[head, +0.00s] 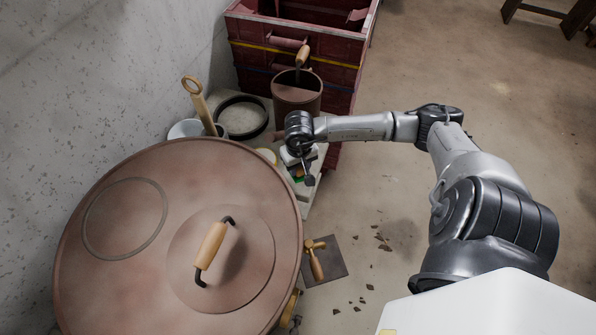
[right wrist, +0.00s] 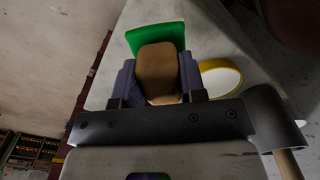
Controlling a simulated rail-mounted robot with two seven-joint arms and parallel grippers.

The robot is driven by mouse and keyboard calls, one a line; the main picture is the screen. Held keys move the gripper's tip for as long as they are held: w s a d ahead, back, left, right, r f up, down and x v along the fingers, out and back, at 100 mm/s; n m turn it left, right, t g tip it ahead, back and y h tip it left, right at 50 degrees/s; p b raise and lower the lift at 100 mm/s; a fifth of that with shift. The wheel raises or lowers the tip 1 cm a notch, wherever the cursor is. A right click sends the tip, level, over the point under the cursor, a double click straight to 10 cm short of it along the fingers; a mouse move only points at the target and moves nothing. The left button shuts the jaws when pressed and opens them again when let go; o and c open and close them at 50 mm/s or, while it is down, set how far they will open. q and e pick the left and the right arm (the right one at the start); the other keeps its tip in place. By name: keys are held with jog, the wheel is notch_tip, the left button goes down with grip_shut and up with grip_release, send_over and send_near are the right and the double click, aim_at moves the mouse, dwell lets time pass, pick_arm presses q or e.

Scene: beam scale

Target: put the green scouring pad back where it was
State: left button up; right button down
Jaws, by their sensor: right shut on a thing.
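The green scouring pad (right wrist: 148,38) shows in the right wrist view as a green sheet just past my fingertips, with a tan-brown block (right wrist: 158,75) in front of it. My right gripper (right wrist: 157,82) is shut with its two purple-grey fingers on either side of the tan block, which looks like part of the pad. In the head view my right gripper (head: 303,170) is over a narrow pale ledge (head: 306,206), and only a speck of green shows beneath it. Whether the pad touches the ledge cannot be told. My left gripper is not in view.
A yellow-rimmed white round thing (right wrist: 221,77) lies beside the pad. A large brown lidded vessel (head: 120,260) fills the left. Behind the ledge stand a brown pot (head: 297,95), a dark ring (head: 242,117) and red crates (head: 340,50). Open floor lies right, with scattered fragments.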

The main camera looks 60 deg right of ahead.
aim_at(298, 173)
jog(key=shift+w+f+p, duration=0.15)
jog(key=shift+f+p, duration=0.3)
jog(key=shift+f, duration=1.65)
jog(key=shift+f, duration=0.2)
jog(key=c, duration=0.7)
grip_release()
notch_tip(298, 173, up, 12)
jog(key=shift+r+b, duration=0.2)
jog(key=shift+b, duration=0.4)
